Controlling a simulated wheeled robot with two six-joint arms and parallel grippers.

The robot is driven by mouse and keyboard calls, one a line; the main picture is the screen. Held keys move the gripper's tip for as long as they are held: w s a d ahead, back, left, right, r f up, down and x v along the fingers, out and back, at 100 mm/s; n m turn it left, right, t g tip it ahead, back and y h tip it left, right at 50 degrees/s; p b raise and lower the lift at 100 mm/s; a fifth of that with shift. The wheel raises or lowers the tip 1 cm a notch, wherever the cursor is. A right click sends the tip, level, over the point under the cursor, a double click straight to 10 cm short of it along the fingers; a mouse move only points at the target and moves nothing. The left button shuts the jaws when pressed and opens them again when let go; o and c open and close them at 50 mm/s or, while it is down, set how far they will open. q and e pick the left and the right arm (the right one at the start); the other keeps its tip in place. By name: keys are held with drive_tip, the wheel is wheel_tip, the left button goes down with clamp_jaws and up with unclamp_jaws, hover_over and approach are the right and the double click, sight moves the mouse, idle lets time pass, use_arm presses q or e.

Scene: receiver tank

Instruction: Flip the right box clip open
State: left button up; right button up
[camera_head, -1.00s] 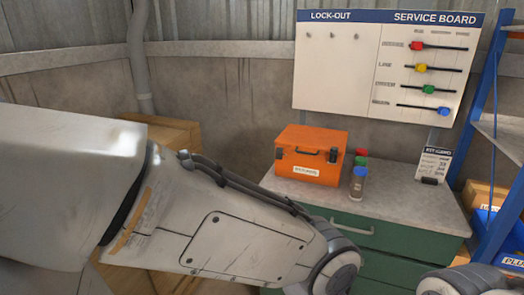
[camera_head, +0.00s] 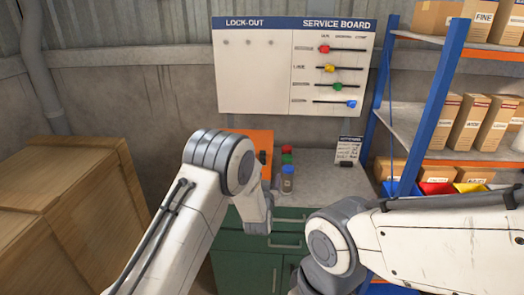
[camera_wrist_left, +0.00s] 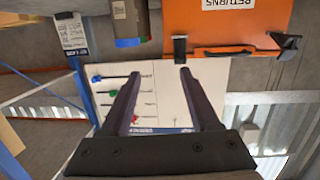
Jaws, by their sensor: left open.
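The orange box (camera_head: 262,143) stands on the counter in the head view, mostly hidden behind my left arm. Its right clip is a small dark piece (camera_head: 263,157) on the front. The wrist view is upside down. There the box (camera_wrist_left: 235,20) is at the top right, with the right clip (camera_wrist_left: 180,48) on its left side, the handle in the middle and the other clip (camera_wrist_left: 287,43) at the right. My left gripper (camera_wrist_left: 160,73) is open and empty, its right-hand fingertip just below the right clip in the picture. Contact cannot be told. My right gripper is out of view.
Bottles with red, green and blue caps (camera_head: 287,180) stand right of the box. A key-guard card (camera_head: 348,151) is further right. The service board (camera_head: 335,75) hangs behind. A blue-framed shelf (camera_head: 432,100) is at right, wooden crates (camera_head: 60,215) at left.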

sight(262, 159)
use_arm(q)
drive_tip(key=shift+n+t+y, duration=0.3)
drive_tip(key=shift+t+y, duration=0.3)
drive_tip(key=shift+t, duration=0.2)
drive_tip(key=w+a+p, duration=0.1)
drive_tip(key=w, duration=0.2)
drive_tip(key=w+a+p, duration=0.1)
drive_tip(key=w, duration=0.2)
drive_tip(key=w+a+p, duration=0.1)
drive_tip(key=w, duration=0.2)
drive_tip(key=shift+w, duration=0.25)
drive_tip(key=shift+w+p, duration=0.45)
drive_tip(key=shift+w, duration=0.6)
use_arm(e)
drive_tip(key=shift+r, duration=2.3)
use_arm(q)
clamp_jaws()
drive_tip(key=shift+f, duration=0.1)
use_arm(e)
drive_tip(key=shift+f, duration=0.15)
